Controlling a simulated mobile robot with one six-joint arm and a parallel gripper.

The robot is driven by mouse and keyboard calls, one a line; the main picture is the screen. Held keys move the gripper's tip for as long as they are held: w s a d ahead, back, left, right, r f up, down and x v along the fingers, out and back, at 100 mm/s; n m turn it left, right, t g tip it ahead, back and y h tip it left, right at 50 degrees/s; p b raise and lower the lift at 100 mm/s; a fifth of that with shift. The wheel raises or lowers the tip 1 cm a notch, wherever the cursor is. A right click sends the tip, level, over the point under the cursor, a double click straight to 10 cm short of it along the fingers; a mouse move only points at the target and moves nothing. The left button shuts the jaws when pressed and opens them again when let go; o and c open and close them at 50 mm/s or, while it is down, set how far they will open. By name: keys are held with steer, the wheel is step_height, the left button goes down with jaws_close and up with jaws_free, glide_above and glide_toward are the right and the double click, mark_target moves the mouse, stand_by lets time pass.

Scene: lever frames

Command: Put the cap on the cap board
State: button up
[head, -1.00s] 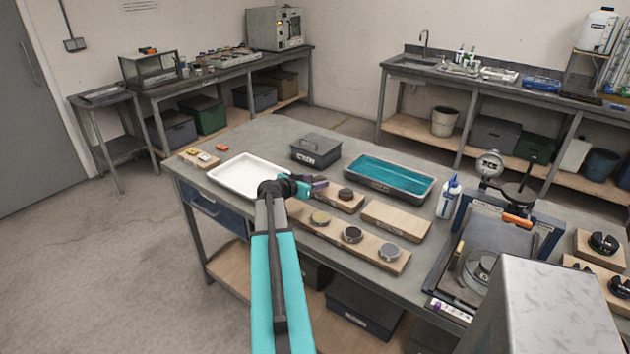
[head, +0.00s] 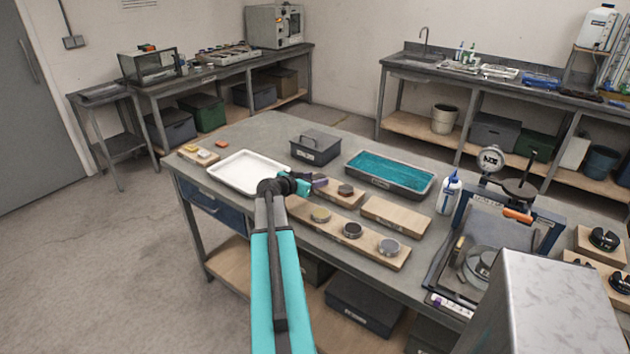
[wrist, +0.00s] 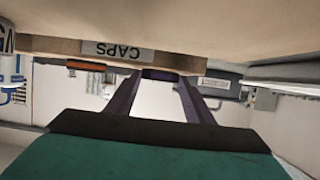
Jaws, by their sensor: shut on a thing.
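My gripper (head: 314,181) is at the left end of a small wooden board (head: 350,203) on the grey table. In the wrist view the purple fingers of my gripper (wrist: 160,78) converge on a dark purple piece (wrist: 158,73), apparently the cap, mostly hidden between the tips. A wooden board edge with an upside-down CAPS label (wrist: 118,50) lies right by the tips. In the head view a dark round cap (head: 346,190) sits on the small board, right of my gripper. I cannot tell whether the held piece touches the board.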

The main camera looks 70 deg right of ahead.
steer(key=o, duration=1.3)
steer(key=shift+f, duration=0.25)
steer(key=shift+s, duration=0.1)
steer(key=shift+s+a+f, duration=0.1)
steer(key=shift+r+p, duration=0.2)
steer(key=shift+p, duration=0.2)
steer(key=shift+r, duration=0.15)
steer(key=shift+a, duration=0.25)
steer(key=b+v, duration=0.1)
steer(key=v, duration=0.3)
steer(key=b+v, duration=0.1)
steer(key=v, duration=0.6)
steer(key=shift+w+a+r+b, duration=0.1)
steer(key=shift+w+r+b, duration=0.15)
steer(key=shift+r+b, duration=0.15)
